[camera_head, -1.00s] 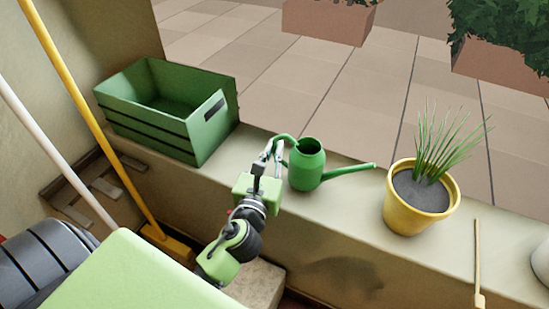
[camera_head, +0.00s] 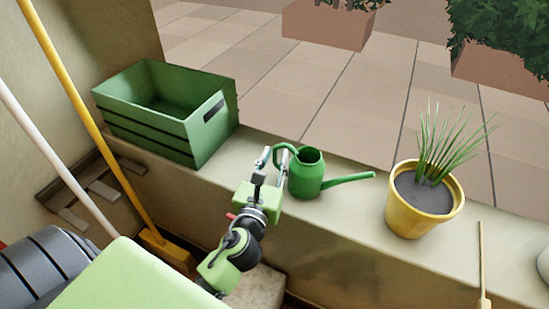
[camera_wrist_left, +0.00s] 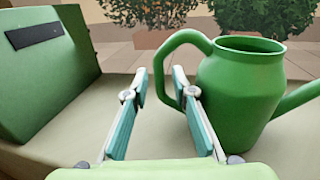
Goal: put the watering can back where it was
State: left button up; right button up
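The green watering can (camera_head: 306,178) stands upright on the ledge, its spout to the right and its handle to the left. In the left wrist view the can (camera_wrist_left: 238,100) fills the right side. My left gripper (camera_head: 272,154) is just left of the can at its handle. In the left wrist view my left gripper (camera_wrist_left: 161,72) has its two fingers apart. The handle's left bar shows in the gap between the fingertips, close to the right finger; I cannot tell whether they touch. My right gripper is not in view.
A green crate (camera_head: 150,132) stands on the ledge (camera_head: 345,215) left of the can. A yellow pot (camera_head: 420,215) with a grassy plant stands to the right. A thin stick (camera_head: 482,265) is further right. A yellow pole (camera_head: 90,120) leans at the left.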

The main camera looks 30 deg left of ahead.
pick_arm(q)
jog(key=shift+s+r, duration=0.1)
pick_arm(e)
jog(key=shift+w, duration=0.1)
pick_arm(q)
jog(key=v, duration=0.5)
jog(key=shift+s, duration=0.4)
jog(key=b+v, duration=0.1)
jog(key=v, duration=0.5)
jog(key=shift+b, duration=0.4)
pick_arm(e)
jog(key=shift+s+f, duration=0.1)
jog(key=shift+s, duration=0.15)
pick_arm(q)
jog(key=shift+d, duration=0.1)
